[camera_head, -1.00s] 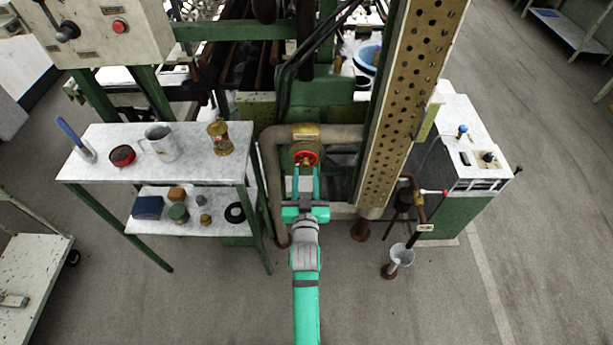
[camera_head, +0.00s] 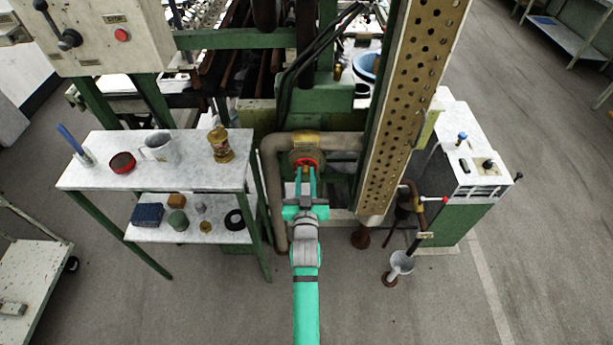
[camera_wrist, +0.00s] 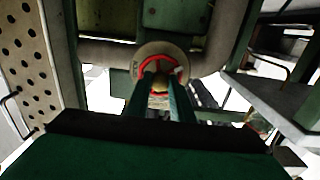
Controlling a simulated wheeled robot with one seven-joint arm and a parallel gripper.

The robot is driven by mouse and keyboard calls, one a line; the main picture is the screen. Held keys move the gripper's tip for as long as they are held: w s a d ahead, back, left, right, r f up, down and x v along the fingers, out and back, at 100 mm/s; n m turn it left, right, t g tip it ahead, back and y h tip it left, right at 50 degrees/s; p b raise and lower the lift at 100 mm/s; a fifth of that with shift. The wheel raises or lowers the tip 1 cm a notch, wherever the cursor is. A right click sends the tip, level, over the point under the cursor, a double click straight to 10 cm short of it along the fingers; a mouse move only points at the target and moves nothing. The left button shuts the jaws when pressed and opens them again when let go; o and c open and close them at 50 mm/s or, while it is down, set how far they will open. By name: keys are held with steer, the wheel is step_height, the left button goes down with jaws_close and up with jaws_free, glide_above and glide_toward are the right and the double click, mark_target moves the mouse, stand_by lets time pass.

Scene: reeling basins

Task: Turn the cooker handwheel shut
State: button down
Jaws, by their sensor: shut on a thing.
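The red cooker handwheel (camera_head: 306,160) sits on the front of a pipe fitting between the two shelves' cart and the perforated column. It also shows in the wrist view as a red ring (camera_wrist: 146,68) in front of a pale round plate (camera_wrist: 163,52). My gripper (camera_head: 305,172) reaches up to the wheel from below in the head view, its two teal fingers at the wheel. In the wrist view my gripper (camera_wrist: 161,84) is shut on the wheel, with a brassy middle part between the fingertips. The fingers hide part of the rim.
A grey pipe (camera_head: 271,190) bends around the wheel's left. A two-level side table (camera_head: 105,180) with a mug, tin and bottle stands left. Floor in front is open.

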steer(key=m, duration=0.7)
steer(key=shift+m, duration=0.3)
steer(key=m, duration=0.6)
steer(key=shift+m, duration=0.3)
steer(key=m, duration=0.5)
steer(key=shift+d+m, duration=0.1)
steer(key=shift+m, duration=0.2)
steer(key=m, duration=0.5)
steer(key=c, duration=1.7)
jaws_free()
steer(key=shift+s, duration=0.1)
